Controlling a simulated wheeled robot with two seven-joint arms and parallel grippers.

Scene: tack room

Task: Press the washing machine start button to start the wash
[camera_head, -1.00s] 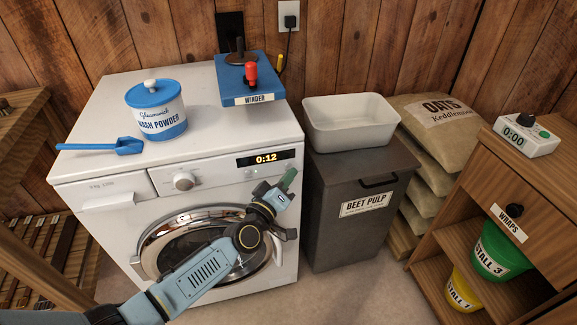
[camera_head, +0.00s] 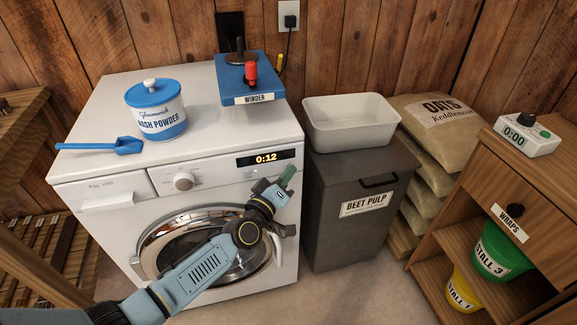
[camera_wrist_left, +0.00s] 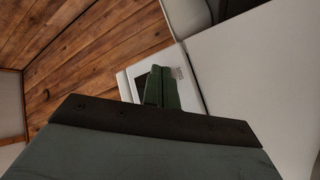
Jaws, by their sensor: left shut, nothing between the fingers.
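The white washing machine (camera_head: 112,238) stands against the wooden wall, its display (camera_head: 266,158) lit with 0:12. Its round knob (camera_head: 184,181) is left of the display. My left gripper (camera_head: 287,176) is in front of the panel's right end, just below and right of the display. Its green fingers are shut and empty, and they also show in the left wrist view (camera_wrist_left: 162,88) against the white machine. The start button cannot be made out; the gripper may hide it. I cannot tell whether the fingertips touch the panel. My right gripper is out of view.
On the machine stand a wash powder tub (camera_head: 158,112), a blue scoop (camera_head: 102,146) and the blue winder (camera_head: 250,80). A dark beet pulp bin (camera_head: 340,230) with a white basin (camera_head: 350,122) stands close right. A wooden cabinet (camera_head: 465,235) is further right.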

